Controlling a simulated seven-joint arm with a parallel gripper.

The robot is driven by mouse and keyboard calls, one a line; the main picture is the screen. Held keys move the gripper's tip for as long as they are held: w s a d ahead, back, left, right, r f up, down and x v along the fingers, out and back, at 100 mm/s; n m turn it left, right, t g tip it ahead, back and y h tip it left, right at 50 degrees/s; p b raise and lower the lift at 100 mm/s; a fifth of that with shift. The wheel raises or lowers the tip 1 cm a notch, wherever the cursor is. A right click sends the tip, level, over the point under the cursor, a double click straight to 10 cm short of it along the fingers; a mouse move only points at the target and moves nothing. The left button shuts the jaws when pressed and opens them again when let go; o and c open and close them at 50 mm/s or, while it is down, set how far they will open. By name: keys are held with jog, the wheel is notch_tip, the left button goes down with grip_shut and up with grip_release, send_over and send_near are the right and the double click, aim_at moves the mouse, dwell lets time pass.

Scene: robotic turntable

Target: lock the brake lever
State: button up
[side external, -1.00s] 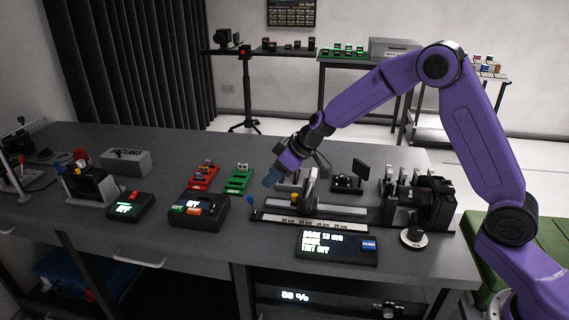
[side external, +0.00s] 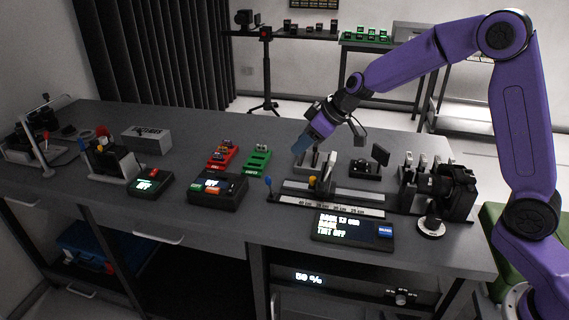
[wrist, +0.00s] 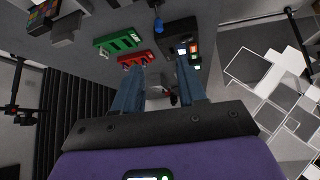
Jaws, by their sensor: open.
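A short lever with a blue knob (side external: 267,181) stands at the left end of a rail unit (side external: 345,197). I take it for the brake lever, but cannot be sure; a yellow-orange knob (side external: 312,181) also sits on the rail unit. The blue knob shows in the wrist view (wrist: 158,26), beyond the fingertips. My gripper (side external: 300,147) is open and empty, above and behind the blue knob and apart from it. Its two blue-grey fingers (wrist: 160,65) are spread in the wrist view. Whether the lever is locked cannot be told.
A display box (side external: 352,230) sits in front of the rail, and a black camera-like device (side external: 455,190) at its right end. A button box (side external: 217,191), red tray (side external: 221,155) and green tray (side external: 257,158) lie left. Bare tabletop lies between the trays and rail.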

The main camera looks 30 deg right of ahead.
notch_tip(320, 180, up, 4)
jog(key=s+f+n+g+h, duration=0.4)
jog(key=s+f+n+h, duration=0.6)
jog(key=n, duration=0.3)
jog(key=w+a+r+n+t, duration=0.2)
jog(key=a+r+n+t, duration=0.9)
jog(key=n+t, duration=0.4)
send_near(269, 182)
jog(key=shift+m, duration=0.4)
jog(key=x, duration=1.1)
